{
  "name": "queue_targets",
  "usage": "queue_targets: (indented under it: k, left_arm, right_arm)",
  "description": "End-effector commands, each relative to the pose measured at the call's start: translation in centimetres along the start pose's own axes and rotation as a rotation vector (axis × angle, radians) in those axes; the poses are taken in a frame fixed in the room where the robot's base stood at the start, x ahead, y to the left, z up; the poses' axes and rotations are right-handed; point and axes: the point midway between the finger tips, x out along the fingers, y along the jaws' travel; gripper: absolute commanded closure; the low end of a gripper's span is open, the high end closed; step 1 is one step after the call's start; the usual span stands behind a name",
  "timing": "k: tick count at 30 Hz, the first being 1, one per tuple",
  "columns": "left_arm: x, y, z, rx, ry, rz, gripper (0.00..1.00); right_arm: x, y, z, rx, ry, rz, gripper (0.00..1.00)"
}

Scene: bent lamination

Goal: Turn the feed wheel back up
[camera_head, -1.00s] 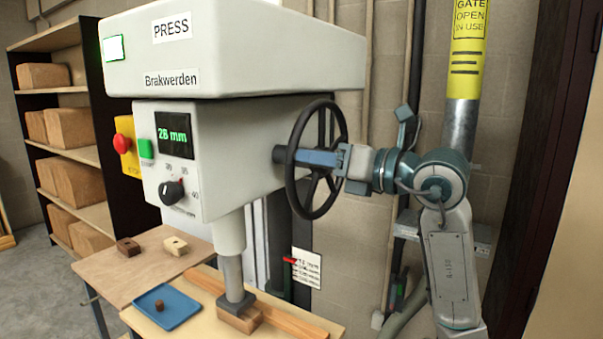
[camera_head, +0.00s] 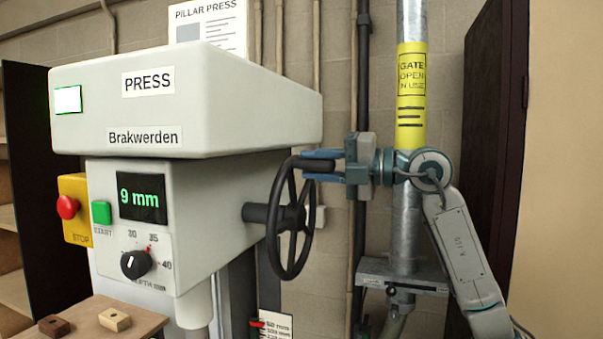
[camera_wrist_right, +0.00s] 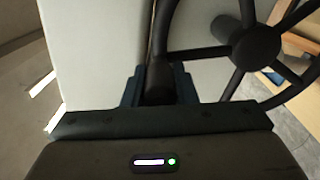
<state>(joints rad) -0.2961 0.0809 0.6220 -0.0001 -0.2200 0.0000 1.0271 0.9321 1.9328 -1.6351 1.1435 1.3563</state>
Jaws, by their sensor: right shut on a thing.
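The feed wheel (camera_head: 277,238) is a black spoked handwheel on the right side of the grey press (camera_head: 230,110). My right gripper (camera_head: 312,162) is at the top of the wheel, its blue fingers shut on the rim. In the right wrist view the rim of the wheel (camera_wrist_right: 162,24) runs down between the two fingers (camera_wrist_right: 158,85), with the hub to the right. The green display (camera_head: 142,197) on the press reads 9 mm. The lower end of the press column is out of the head view. My left gripper is not in view.
A red stop button (camera_head: 67,207), a green start button (camera_head: 102,212) and a black depth knob (camera_head: 135,264) are on the press front. A galvanised post (camera_head: 407,215) with a yellow gate sign stands behind my right arm. Two small blocks lie on a board at lower left.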

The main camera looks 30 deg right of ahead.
Motion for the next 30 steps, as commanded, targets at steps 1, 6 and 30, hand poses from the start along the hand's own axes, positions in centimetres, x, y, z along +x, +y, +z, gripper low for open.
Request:
queue_targets:
  k: [1, 6, 30]
  left_arm:
    - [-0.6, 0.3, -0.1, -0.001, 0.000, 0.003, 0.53]
    - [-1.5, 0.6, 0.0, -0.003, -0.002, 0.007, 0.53]
    - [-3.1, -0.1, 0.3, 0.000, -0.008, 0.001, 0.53]
  right_arm:
    - [-0.1, 0.3, 0.7, 0.046, -0.003, -0.001, 1.00]
    - [-0.2, 0.2, 2.3, 0.192, -0.002, -0.001, 1.00]
    - [-0.2, -0.9, 5.3, 0.470, -0.001, 0.002, 1.00]
